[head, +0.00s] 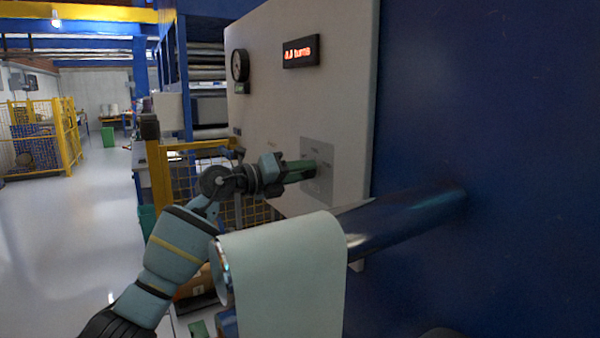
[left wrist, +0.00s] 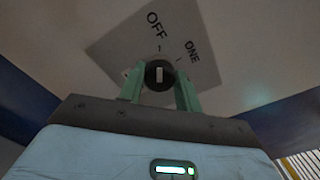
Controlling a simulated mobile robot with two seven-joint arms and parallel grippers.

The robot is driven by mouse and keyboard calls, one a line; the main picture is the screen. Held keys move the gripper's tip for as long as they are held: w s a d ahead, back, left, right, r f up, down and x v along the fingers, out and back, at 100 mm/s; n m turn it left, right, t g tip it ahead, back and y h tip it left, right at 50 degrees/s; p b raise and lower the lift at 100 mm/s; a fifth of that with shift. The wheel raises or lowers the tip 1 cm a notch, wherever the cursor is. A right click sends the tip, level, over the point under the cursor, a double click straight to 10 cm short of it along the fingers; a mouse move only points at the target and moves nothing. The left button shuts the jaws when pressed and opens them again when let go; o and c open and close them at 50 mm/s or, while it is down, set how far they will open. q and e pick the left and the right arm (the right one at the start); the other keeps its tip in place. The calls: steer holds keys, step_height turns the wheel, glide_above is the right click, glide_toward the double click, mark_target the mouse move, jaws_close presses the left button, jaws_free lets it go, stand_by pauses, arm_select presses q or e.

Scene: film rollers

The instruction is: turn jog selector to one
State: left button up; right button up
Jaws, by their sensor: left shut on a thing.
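The jog selector is a round black knob (left wrist: 158,75) with a white mark, on a grey plate (left wrist: 125,45) lettered OFF and ONE. In the left wrist view the white mark runs nearly straight up the picture, roughly toward the OFF tick; ONE is to its right. My left gripper (left wrist: 159,88) has its green fingers on either side of the knob and is shut on it. In the head view my left gripper (head: 306,168) reaches the plate (head: 318,148) on the panel; the fingers hide the knob there. My right gripper is not in view.
The pale panel (head: 275,115) carries a round gauge (head: 239,65) and a red-lettered display (head: 300,51). A roller (head: 410,222) with a pale sheet (head: 290,275) over it juts out below my left gripper. A blue wall (head: 490,100) is at right; open floor lies left.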

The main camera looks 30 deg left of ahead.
arm_select(q)
steer(key=m, duration=1.1)
steer(key=shift+m, duration=0.3)
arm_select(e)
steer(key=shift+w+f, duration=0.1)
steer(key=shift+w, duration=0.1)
arm_select(q)
steer(key=shift+d+r, duration=0.1)
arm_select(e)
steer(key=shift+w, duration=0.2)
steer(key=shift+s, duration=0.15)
arm_select(q)
steer(key=o, duration=0.7)
steer(key=shift+o, duration=1.3)
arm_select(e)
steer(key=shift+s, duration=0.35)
